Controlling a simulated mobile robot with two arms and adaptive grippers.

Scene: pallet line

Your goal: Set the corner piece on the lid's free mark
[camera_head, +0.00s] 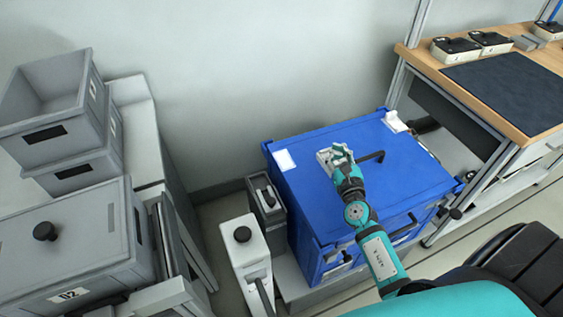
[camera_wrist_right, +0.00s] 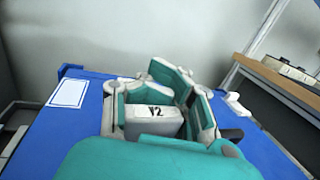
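The blue lid (camera_head: 405,160) covers a large blue box. A white rectangular mark (camera_head: 285,160) lies bare at its far left corner; it also shows in the right wrist view (camera_wrist_right: 69,92). A white corner piece (camera_head: 396,121) sits at the lid's far right corner. My right gripper (camera_head: 336,156) is over the middle of the lid, right of the bare mark. It is shut on a pale grey corner piece (camera_wrist_right: 154,120) labelled V2, which shows between the finger pads in the right wrist view. The piece's underside is hidden. My left gripper is not in view.
A black handle (camera_head: 370,157) stands on the lid beside my right gripper. Grey bins (camera_head: 60,120) stand at the left. A workbench (camera_head: 470,85) is at the right. A wall is close behind the box.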

